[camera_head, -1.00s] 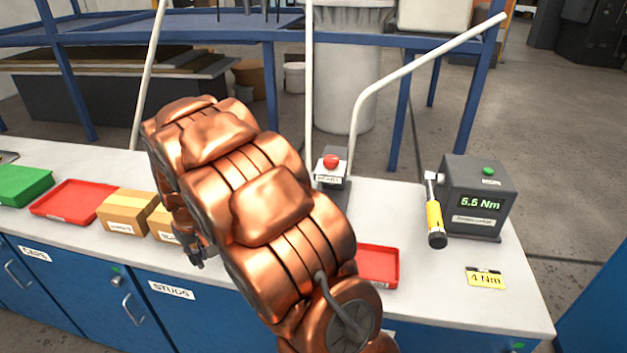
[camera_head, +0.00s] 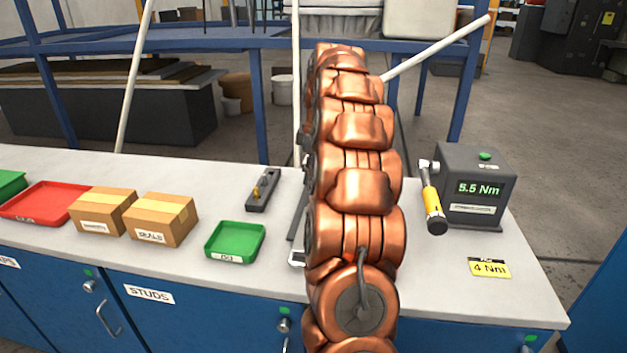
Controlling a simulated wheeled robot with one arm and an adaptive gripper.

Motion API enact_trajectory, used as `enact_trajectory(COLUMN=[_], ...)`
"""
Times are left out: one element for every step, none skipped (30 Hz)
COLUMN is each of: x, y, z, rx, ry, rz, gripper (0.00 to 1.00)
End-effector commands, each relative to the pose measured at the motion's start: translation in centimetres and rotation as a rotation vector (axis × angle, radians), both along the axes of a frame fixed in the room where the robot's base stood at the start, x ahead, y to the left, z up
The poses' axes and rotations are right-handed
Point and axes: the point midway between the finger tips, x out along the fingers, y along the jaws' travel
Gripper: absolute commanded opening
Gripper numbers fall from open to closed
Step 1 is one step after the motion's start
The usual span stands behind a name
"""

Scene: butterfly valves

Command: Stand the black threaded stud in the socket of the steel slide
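I cannot make out the black threaded stud. My copper-coloured arm stands upright across the middle of the head view, and my gripper is hidden behind it or too unclear to pick out. A dark grey bar (camera_head: 297,215) with a bright metal end lies on the bench against the arm's left edge, partly covered. I cannot tell whether it belongs to the steel slide. A small dark grey fixture (camera_head: 258,203) with a brass-coloured piece on top sits left of it. No socket is clearly visible.
On the bench are a green tray (camera_head: 234,256), two cardboard boxes (camera_head: 160,231) (camera_head: 101,224) and a red tray (camera_head: 27,214) to the left. A torque tester (camera_head: 462,213) and a yellow-handled tool (camera_head: 434,212) stand right. The right front bench top is mostly clear.

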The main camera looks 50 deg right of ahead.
Motion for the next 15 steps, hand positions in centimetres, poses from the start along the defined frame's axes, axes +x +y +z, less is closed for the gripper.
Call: enact_trajectory(x=[-0.4, -0.5, -0.6, -0.7, -0.7, -0.7, -0.7, -0.7, -0.7, -0.6, -0.6, -0.6, -0.6, -0.6, -0.7], y=[-0.4, -0.6, -0.7, -0.7, -0.7, -0.7, -0.7, -0.7, -0.7, -0.7, -0.7, -0.7, -0.7, -0.6, -0.6], z=[0.0, 0.0, 0.0, 0.0, 0.0, -0.1, -0.2, -0.3, -0.5, -0.7, -0.8, -1.1, -1.3, -1.5, -1.8], rx=[0.000, 0.000, 0.001, 0.001, 0.001, 0.001, 0.001, 0.001, 0.001, 0.001, 0.001, 0.001, 0.001, 0.002, 0.003], ry=[0.000, 0.000, 0.001, 0.001, 0.002, 0.002, 0.002, 0.002, 0.002, 0.002, 0.002, 0.002, 0.002, 0.002, 0.003], rz=[0.001, 0.004, 0.006, 0.007, 0.008, 0.008, 0.008, 0.008, 0.008, 0.008, 0.008, 0.008, 0.007, 0.008, 0.008], gripper=[0.00, 0.00, 0.00, 0.00, 0.00, 0.00, 0.00, 0.00, 0.00, 0.00, 0.00, 0.00, 0.00, 0.00, 0.00])
